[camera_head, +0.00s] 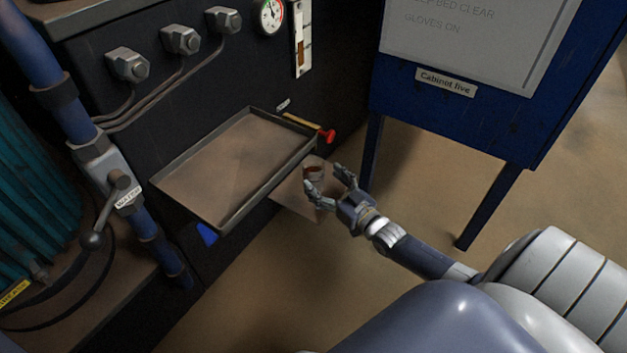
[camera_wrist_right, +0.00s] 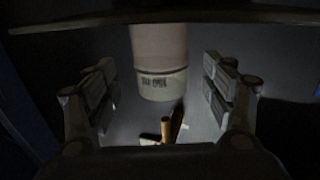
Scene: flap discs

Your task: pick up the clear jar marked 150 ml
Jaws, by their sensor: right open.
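The clear jar (camera_head: 315,173) shows in the head view just beyond my right gripper, with something reddish-brown in it. It is small there and partly covered by a finger. In the right wrist view a pale jar (camera_wrist_right: 160,55) with a dark printed mark (camera_wrist_right: 154,82) shows between the two fingers; I cannot read the mark surely. My right gripper (camera_head: 329,180) is open, its fingers spread on either side of the jar's near side. In the wrist view there are gaps between the jar and both fingers (camera_wrist_right: 162,95). My left gripper is not in view.
A shallow metal tray (camera_head: 217,224) juts from the dark machine beside the jar. A red tap (camera_head: 327,136) is close above the jar. A blue cabinet (camera_head: 455,105) on legs stands to the right. The floor (camera_head: 400,210) between is open.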

